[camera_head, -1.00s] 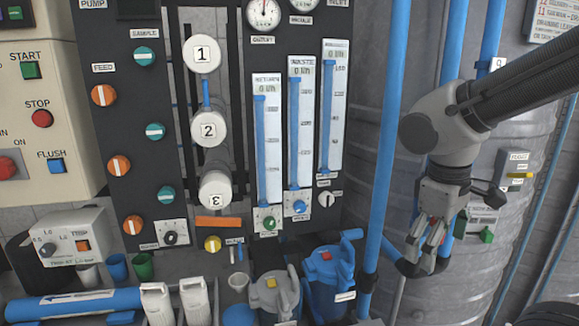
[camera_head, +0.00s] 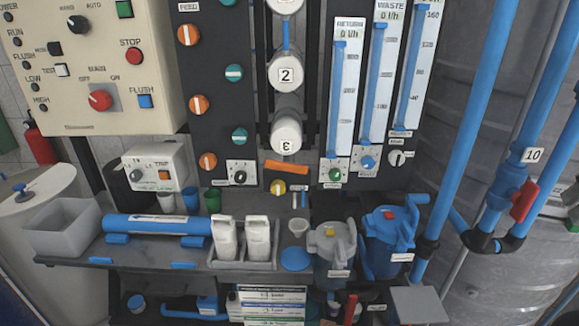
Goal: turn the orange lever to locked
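An orange bar-shaped lever (camera_head: 286,167) lies nearly level, its right end slightly lower, on the black panel below the white cylinder marked 3 (camera_head: 287,134). A yellow knob (camera_head: 278,187) sits just under it. I cannot read a locked mark beside the lever. My gripper is out of view now, so its distance from the lever does not show.
A red valve handle (camera_head: 524,202) is on the blue pipe at the right. Below the panel, a shelf (camera_head: 130,262) holds a blue cylinder (camera_head: 155,225), white bottles (camera_head: 258,240), and grey (camera_head: 332,252) and blue (camera_head: 390,235) housings. Round orange and teal knobs line the panel.

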